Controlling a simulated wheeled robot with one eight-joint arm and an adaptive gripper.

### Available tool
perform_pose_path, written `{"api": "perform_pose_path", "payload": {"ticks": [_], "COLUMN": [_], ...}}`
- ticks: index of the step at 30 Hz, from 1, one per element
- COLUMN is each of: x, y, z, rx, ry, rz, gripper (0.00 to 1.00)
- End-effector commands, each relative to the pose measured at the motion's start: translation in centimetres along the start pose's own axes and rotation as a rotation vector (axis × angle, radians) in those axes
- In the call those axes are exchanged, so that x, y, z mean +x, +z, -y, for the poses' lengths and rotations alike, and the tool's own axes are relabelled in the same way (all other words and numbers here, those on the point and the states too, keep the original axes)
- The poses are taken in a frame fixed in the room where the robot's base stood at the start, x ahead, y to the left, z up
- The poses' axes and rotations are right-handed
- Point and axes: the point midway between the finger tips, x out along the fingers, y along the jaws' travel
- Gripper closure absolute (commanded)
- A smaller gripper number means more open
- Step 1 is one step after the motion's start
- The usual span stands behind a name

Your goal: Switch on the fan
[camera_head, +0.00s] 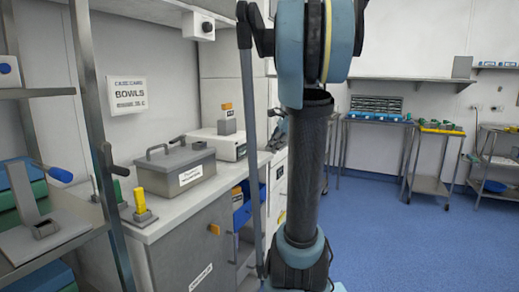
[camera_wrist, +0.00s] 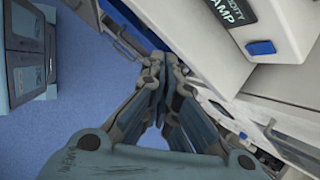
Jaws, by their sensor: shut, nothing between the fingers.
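I cannot make out a fan for certain in either view. In the head view, a small white box with a dark round knob (camera_head: 206,27) is on the upper wall; I cannot tell what it controls. A lever with a blue handle (camera_head: 60,174) stands out from the left shelf, and a black-handled lever (camera_head: 118,171) is near the shelf post. My gripper (camera_wrist: 160,80) is shut and empty in the wrist view, its fingertips together above the blue floor and beside a pale cabinet. In the head view my arm hides part of the middle, and I cannot clearly make out the fingers.
A counter (camera_head: 165,225) at left bears a grey lidded box (camera_head: 178,167) and a yellow upright piece (camera_head: 140,201). A white housing with a black label (camera_wrist: 232,14) and blue tab (camera_wrist: 261,47) is close on the wrist view's right. Blue floor (camera_head: 400,240) is open at right.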

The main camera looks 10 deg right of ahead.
Motion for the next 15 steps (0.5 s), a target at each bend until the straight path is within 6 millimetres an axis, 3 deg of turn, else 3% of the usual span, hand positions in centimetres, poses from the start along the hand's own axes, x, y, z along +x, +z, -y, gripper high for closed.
{"api": "perform_pose_path", "payload": {"ticks": [1,6,10,15], "x": [-0.6,-2.2,-2.9,-3.1], "y": [-0.5,-1.9,-2.8,-3.3], "z": [2.2,7.7,10.3,11.7], "rx": [0.086,0.344,0.472,0.543], "ry": [-0.012,-0.037,-0.045,-0.047], "rz": [0.02,0.088,0.125,0.147], "gripper": [1.0,1.0,1.0,1.0]}}
